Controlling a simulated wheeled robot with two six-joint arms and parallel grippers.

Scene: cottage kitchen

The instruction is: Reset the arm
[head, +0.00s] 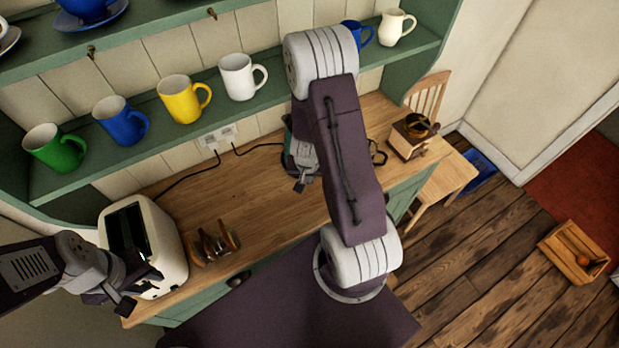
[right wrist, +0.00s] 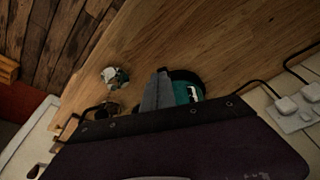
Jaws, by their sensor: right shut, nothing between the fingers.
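My right arm rises across the middle of the head view, and its gripper (head: 301,184) hangs over the wooden counter, partly hidden behind the arm. It is shut and empty. In the right wrist view its grey fingers (right wrist: 160,88) lie together in front of a teal, dark-rimmed object (right wrist: 188,90). I cannot tell whether they touch it. A bit of a dark teal thing also shows beside the gripper in the head view (head: 288,150). My left gripper (head: 138,287) is at the lower left, in front of a cream appliance (head: 168,243), with its fingers apart and nothing between them.
A glass-and-wood item (head: 214,245) stands on the counter (head: 250,195). A shelf above holds green (head: 52,147), blue (head: 118,121), yellow (head: 181,98) and white (head: 238,77) mugs. A coffee grinder (head: 408,138) sits at the counter's far end. A crate (head: 573,250) lies on the floor.

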